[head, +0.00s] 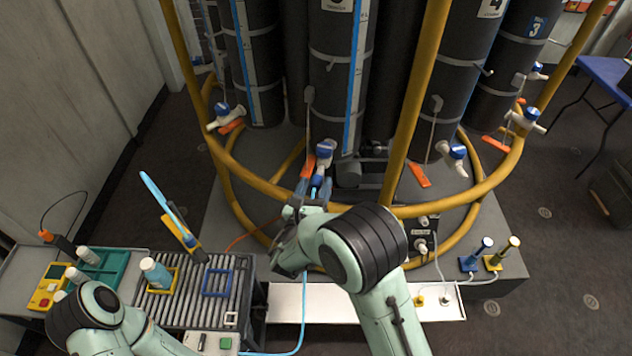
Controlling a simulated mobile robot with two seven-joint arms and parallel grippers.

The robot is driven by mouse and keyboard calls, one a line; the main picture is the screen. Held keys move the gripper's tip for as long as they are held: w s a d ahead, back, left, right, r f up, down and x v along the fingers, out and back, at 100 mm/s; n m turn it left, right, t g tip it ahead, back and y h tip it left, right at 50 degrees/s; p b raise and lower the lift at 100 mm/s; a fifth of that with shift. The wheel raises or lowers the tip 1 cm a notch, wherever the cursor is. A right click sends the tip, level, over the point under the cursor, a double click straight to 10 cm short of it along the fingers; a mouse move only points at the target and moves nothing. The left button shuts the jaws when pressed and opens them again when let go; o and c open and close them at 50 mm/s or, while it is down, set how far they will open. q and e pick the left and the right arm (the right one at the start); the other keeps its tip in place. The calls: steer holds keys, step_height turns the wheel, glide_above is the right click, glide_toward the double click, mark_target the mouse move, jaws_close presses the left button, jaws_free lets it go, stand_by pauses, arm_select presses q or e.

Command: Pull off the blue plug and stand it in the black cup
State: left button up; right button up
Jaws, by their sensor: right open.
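My right gripper (315,190) points away from me at the foot of the central black cylinder, under a white valve with a blue cap (325,150). Its fingers are apart, with a small blue piece, apparently the blue plug (318,181), at or between the tips. I cannot tell whether they touch it. A light-blue hose (304,300) runs down from behind my right wrist to the floor. I cannot make out a black cup.
Yellow rails (417,100) ring the cylinders close to my right arm. A roller table (190,300) with a blue frame (217,282) and a bottle (155,273) stands left. A white tray (340,303) lies below the plinth. Blue (470,262) and yellow (494,262) holders stand right.

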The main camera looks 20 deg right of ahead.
mark_target(315, 188)
stand_by(0.6)
jaws_close()
arm_select(q)
steer(key=shift+f, duration=0.1)
arm_select(e)
steer(key=shift+s, duration=0.1)
steer(key=shift+b+v, duration=0.3)
steer(key=shift+v, duration=0.65)
arm_select(q)
steer(key=shift+s+f+b, duration=0.35)
steer(key=shift+s+f, duration=0.4)
arm_select(e)
steer(key=shift+v, duration=2)
